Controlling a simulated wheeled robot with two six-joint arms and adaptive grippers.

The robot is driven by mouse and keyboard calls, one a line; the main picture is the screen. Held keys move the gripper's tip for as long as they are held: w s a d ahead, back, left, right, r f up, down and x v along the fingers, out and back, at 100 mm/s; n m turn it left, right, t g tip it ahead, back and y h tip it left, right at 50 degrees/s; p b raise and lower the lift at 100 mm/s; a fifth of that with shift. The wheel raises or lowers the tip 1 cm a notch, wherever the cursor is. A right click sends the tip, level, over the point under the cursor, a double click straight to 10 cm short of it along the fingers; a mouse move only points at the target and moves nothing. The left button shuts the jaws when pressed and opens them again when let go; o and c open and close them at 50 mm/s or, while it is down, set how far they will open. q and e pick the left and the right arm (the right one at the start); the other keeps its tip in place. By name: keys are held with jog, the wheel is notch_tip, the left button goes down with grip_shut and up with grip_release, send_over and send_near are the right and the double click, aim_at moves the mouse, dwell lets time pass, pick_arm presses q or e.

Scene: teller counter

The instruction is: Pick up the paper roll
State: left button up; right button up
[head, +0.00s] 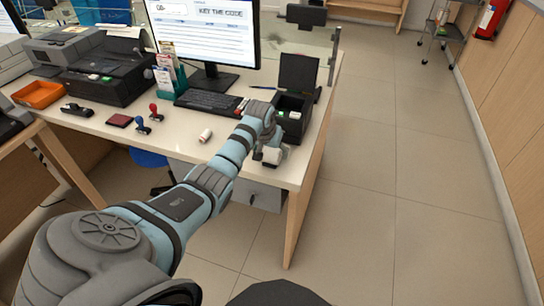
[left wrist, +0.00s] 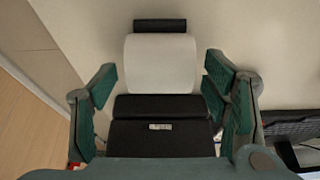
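A white paper roll (left wrist: 160,65) fills the gap ahead of my left gripper (left wrist: 160,85) in the left wrist view. The teal finger pads stand open on both sides, with a narrow gap between each pad and the roll. In the head view my left gripper (head: 266,142) is low at the front right of the counter, just in front of the black printer (head: 292,122) with its lid up. A white shape (head: 272,156) by its fingers looks like this roll, partly hidden by the gripper. A smaller pale roll (head: 205,135) lies farther left. My right gripper is not in view.
A keyboard (head: 210,101) and monitor (head: 205,35) stand behind my left arm. Stamps (head: 142,124), an ink pad (head: 119,121) and an orange tray (head: 38,94) are at the left. The counter (head: 180,136) ends close to the gripper; open floor (head: 365,190) lies to the right.

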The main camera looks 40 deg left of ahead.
pick_arm(q)
jog(key=c, duration=1.1)
jog(key=shift+o, duration=0.2)
jog(key=shift+r, duration=0.1)
